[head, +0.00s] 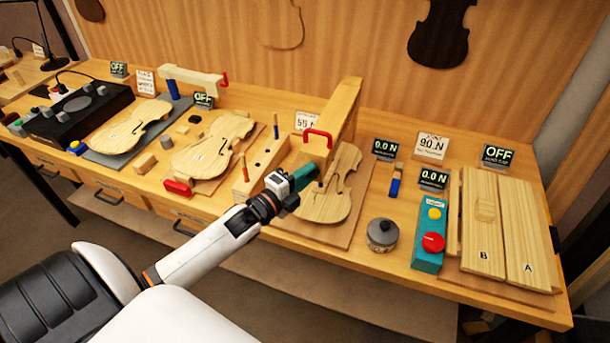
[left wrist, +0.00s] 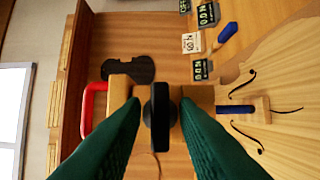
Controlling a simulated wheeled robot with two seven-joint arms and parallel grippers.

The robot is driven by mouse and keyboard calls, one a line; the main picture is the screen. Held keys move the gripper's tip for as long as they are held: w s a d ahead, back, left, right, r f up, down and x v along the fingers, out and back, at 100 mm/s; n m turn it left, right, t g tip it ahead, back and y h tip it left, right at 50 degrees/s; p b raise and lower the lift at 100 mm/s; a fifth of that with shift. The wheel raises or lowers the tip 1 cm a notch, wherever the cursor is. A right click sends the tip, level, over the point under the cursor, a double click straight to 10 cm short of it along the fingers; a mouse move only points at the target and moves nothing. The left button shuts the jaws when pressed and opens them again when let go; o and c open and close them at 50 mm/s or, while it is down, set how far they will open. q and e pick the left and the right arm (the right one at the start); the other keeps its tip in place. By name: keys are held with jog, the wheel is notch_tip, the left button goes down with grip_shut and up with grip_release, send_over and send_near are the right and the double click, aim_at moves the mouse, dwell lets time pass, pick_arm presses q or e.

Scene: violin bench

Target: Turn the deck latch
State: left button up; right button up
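My left gripper (head: 306,176) reaches in from the left over the middle of the bench, beside a wooden post fixture with a red handle. In the left wrist view its two green fingers (left wrist: 161,106) stand apart. A black bar-shaped piece (left wrist: 160,120), which looks like the deck latch, stands between them, in front of a wooden block. I cannot tell whether either finger touches it. In the head view the latch is hidden by the gripper. The red handle (head: 318,134) is on the fixture; it also shows in the left wrist view (left wrist: 92,105). My right gripper is not in view.
A violin plate (head: 334,200) lies on a board just right of the gripper. A wooden post (head: 342,108) rises behind it. A grey round pot (head: 382,233) and a teal button box (head: 430,235) stand further right. Another violin body (head: 205,150) lies to the left.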

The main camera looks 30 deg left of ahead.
pick_arm(q)
jog(key=shift+f+n, duration=0.1)
jog(key=shift+n, duration=0.2)
jog(key=n+t+y+b, duration=0.1)
jog(key=n+y, duration=0.1)
jog(key=n, duration=0.5)
jog(key=n+t+y+b, duration=0.1)
jog(key=n+y+b, duration=0.1)
jog(key=n, duration=0.5)
jog(key=n+t+y+b, duration=0.1)
jog(key=n+t+y, duration=0.1)
jog(key=n, duration=0.5)
jog(key=shift+w+d+f+n+y+b, duration=0.1)
jog(key=shift+d+f+n+y+b, duration=0.2)
jog(key=shift+y, duration=0.6)
jog(key=shift+n, duration=0.3)
jog(key=o, duration=0.6)
jog(key=shift+o, duration=0.2)
